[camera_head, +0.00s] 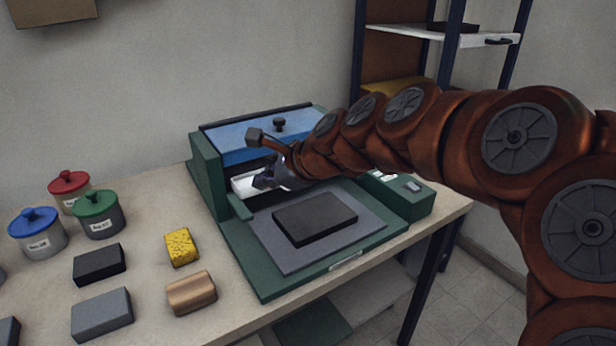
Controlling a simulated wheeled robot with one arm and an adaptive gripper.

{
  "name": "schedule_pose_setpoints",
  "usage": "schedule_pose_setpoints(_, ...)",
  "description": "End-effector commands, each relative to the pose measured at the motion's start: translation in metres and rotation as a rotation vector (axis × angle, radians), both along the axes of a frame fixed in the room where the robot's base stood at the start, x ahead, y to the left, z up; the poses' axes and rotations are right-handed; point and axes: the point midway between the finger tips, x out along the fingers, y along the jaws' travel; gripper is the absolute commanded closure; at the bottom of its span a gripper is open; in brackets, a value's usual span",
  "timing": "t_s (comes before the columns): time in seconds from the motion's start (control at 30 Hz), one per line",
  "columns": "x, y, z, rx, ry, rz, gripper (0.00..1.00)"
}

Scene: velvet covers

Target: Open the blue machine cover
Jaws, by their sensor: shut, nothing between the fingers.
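The blue machine cover (230,143) lies across the top of a green machine (206,176) against the wall. A black knob (279,124) stands on the cover. The front of the machine below the cover is open and shows a pale inside. My arm and wrist hide the right part of the cover and of the opening.
A dark block (314,217) lies on the machine's grey plate (282,260). On the table (150,220) at left are lidded jars with red (69,182), green (96,202) and blue (34,217) lids, a yellow sponge (181,247) and several blocks. A shelf (440,38) stands behind my arm.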

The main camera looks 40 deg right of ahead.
Motion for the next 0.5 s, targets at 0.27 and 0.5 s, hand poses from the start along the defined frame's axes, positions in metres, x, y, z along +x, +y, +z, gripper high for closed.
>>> schedule_pose_setpoints(0.27, 0.016, -0.126, -0.012, 0.460, -0.162, -0.529, 1.00)
schedule_pose_setpoints(0.5, 0.010, -0.173, -0.008, 0.637, -0.230, -0.698, 1.00)
